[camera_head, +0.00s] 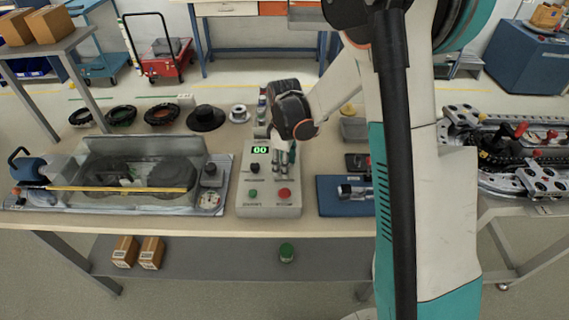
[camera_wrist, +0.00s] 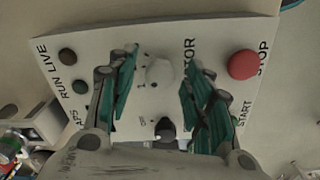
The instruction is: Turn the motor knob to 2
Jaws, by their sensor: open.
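A light grey control box (camera_head: 268,208) stands on the bench, its green display (camera_head: 260,150) reading "00". In the wrist view its face shows a pale round knob (camera_wrist: 160,72) beside lettering that ends in "TOR". The knob's setting cannot be read. My gripper (camera_head: 284,157) is above the right part of the panel. In the wrist view my gripper (camera_wrist: 158,78) is open, with one teal finger on each side of the pale knob and visible gaps to it. The fingers hide part of the labels.
A red stop button (camera_head: 284,193) and a green button (camera_head: 252,194) are near the box's front. A black knob (camera_head: 255,167) is at its left. A machine with a clear cover (camera_head: 125,165) stands left, a blue tray (camera_head: 340,208) right.

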